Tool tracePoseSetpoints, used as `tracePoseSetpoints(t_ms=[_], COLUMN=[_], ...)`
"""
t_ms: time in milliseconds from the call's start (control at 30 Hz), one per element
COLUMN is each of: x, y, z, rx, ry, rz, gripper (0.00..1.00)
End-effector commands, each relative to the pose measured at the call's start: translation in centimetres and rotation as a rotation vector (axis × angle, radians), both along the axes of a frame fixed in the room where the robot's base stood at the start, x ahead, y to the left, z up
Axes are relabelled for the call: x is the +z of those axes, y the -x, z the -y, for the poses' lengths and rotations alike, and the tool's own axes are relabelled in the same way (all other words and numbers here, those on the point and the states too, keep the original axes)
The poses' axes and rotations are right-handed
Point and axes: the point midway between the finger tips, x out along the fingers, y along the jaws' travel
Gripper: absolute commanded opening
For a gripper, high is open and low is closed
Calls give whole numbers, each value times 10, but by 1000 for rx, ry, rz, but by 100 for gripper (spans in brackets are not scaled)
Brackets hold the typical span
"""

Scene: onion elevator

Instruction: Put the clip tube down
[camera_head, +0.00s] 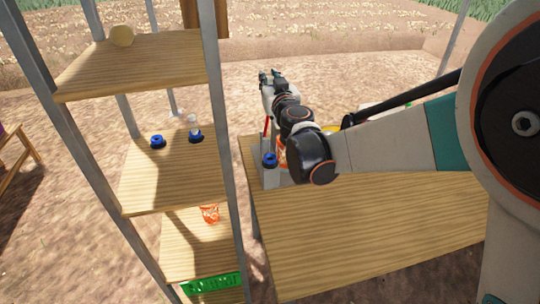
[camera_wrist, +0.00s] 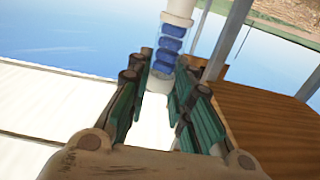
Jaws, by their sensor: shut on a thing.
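The clip tube (camera_wrist: 171,45) shows in the wrist view as a clear tube with blue rings inside and white ends. It stands out between the fingertips of my gripper (camera_wrist: 168,72), which is shut on it near its lower white end. In the head view my gripper (camera_head: 270,80) is beyond the table, to the right of the shelf rack. The tube cannot be made out clearly there.
A wooden shelf rack (camera_head: 160,185) stands at left, with blue rings (camera_head: 157,141) on its middle shelf. A green crate (camera_head: 211,284) is low on the rack. The wooden table (camera_head: 350,245) is largely bare in front. A blue ring (camera_head: 270,159) sits near its left edge.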

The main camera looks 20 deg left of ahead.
Motion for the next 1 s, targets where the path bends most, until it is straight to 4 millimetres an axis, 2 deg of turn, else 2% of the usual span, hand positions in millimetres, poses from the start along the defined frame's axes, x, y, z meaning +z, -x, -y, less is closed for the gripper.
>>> tracePoseSetpoints(t_ms=[500,600,867,1000], x=[-124,-140,-156,-175], y=[-1,0,0,-1], z=[1,1,1,1], rx=[-1,-1,-1,-1], ry=[0,0,0,0], rz=[0,0,0,0], gripper=[0,0,0,0])
